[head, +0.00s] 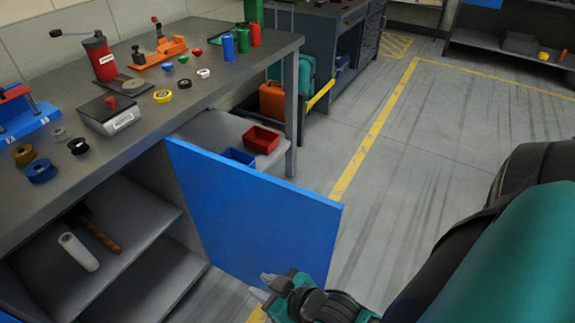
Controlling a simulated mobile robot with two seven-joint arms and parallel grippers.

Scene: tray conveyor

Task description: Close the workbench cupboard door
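The blue cupboard door (245,215) of the grey workbench (215,90) stands wide open, swung out from the bench front. Its free edge is at the right, and the cupboard's inside shows to its left. My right gripper (266,284) is at the lower middle, close to the door's lower right part. Its fingers appear slightly apart with nothing between them. I cannot tell whether it touches the door. My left gripper is not in view.
A white roll (78,251) and a hammer (95,230) lie on the cupboard shelf. Red (261,140) and blue (239,156) bins sit on a lower shelf behind the door. Many small items stand on the bench top. The floor (440,130) to the right is clear.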

